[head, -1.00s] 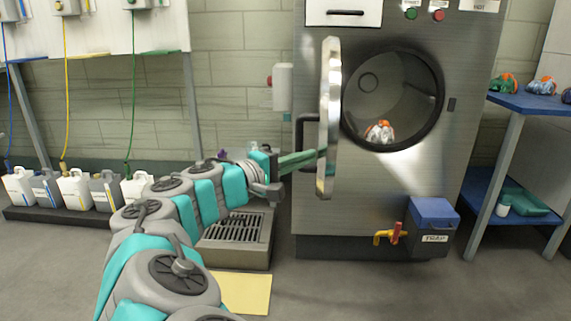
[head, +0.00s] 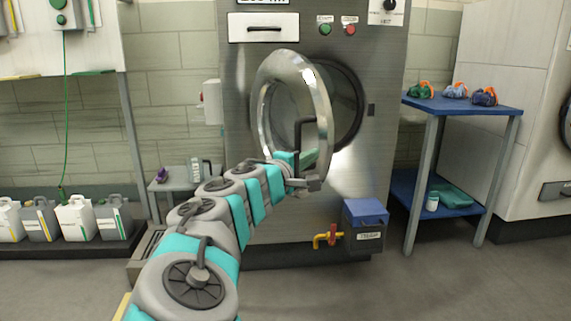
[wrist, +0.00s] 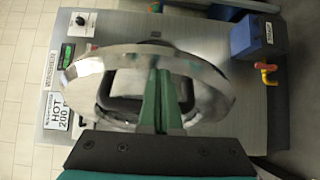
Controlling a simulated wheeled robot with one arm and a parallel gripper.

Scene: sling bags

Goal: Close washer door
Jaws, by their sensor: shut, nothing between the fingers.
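The washer (head: 376,150) is a tall brushed-metal machine with a round opening (head: 348,105). Its round metal-rimmed door (head: 262,100) stands partly open, hinged away from the drum, and covers the left part of the opening. A dark handle (head: 299,128) is on the door's outer face. My gripper (head: 309,157) is at the lower part of the door, by the handle. In the wrist view my green fingers (wrist: 158,95) are together and empty, in front of the door ring (wrist: 205,75). Whether they touch the door I cannot tell. The drum's inside is mostly hidden.
A blue box (head: 365,212) and a yellow valve (head: 328,237) stick out low on the washer's front. A blue shelf table (head: 470,104) with sling bags (head: 455,90) stands at right. A small grey stand (head: 180,183) is left of the washer.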

